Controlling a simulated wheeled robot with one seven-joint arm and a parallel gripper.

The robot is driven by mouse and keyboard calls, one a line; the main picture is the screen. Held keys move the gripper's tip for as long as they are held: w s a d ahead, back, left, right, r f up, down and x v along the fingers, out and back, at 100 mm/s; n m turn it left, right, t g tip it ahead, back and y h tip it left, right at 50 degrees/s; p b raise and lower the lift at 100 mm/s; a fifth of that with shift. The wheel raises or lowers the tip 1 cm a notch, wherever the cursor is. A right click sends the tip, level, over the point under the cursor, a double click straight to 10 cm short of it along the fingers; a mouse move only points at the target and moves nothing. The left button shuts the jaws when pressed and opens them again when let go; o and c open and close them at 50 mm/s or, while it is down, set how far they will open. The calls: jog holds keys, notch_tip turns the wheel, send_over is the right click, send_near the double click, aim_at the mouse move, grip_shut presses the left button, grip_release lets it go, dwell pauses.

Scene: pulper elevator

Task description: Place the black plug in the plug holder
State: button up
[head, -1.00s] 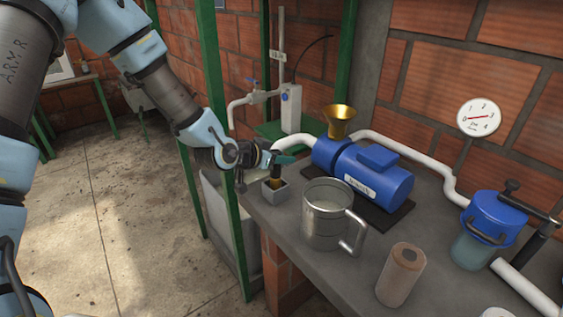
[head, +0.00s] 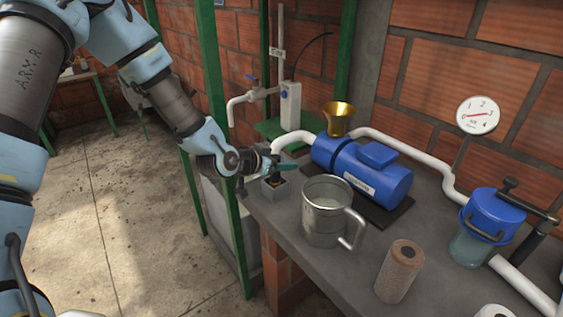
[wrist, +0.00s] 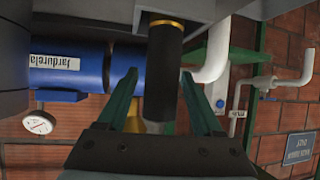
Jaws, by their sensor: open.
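The black plug (wrist: 163,80) has a gold ring at one end. In the inverted wrist view it stands between my two green fingers, with its ring end at the grey plug holder (wrist: 200,10). My gripper (wrist: 160,76) is open, with gaps between the plug and the fingers. In the head view the plug holder (head: 274,190) is a small grey square block at the counter's near left corner. The dark plug shows upright in its top, and my gripper (head: 284,165) is just above it. How deep the plug sits is hidden.
A metal jug (head: 325,225) stands close to the right of the holder. The blue pump (head: 370,178) with a brass funnel (head: 339,118) lies behind. A brown roll (head: 399,272) stands nearer the front. A green post (head: 222,150) rises close beside my arm.

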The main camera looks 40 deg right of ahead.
jog(key=shift+r+p, duration=0.3)
jog(key=b+v, duration=0.2)
jog(key=v, duration=1)
jog(key=shift+f+b, duration=0.2)
jog(key=shift+b, duration=0.15)
jog(key=w+a+f+n+t+y, duration=0.1)
jog(key=w+a+n+y, duration=0.4)
jog(key=a, duration=0.6)
jog(key=w+a+f+n+t+y, duration=0.1)
jog(key=w+a+n+t+y, duration=0.15)
jog(key=w+a, duration=0.6)
jog(key=s+a+r+n+g+y, duration=0.1)
jog(key=s+a+n, duration=0.3)
jog(key=a, duration=0.6)
jog(key=s+a+r+n+g+y, duration=0.2)
jog(key=s+a+r+n+y, duration=0.1)
jog(key=a, duration=0.7)
jog(key=shift+s+a+r+n, duration=0.3)
jog(key=shift+s+r+n, duration=0.15)
jog(key=shift+s, duration=0.25)
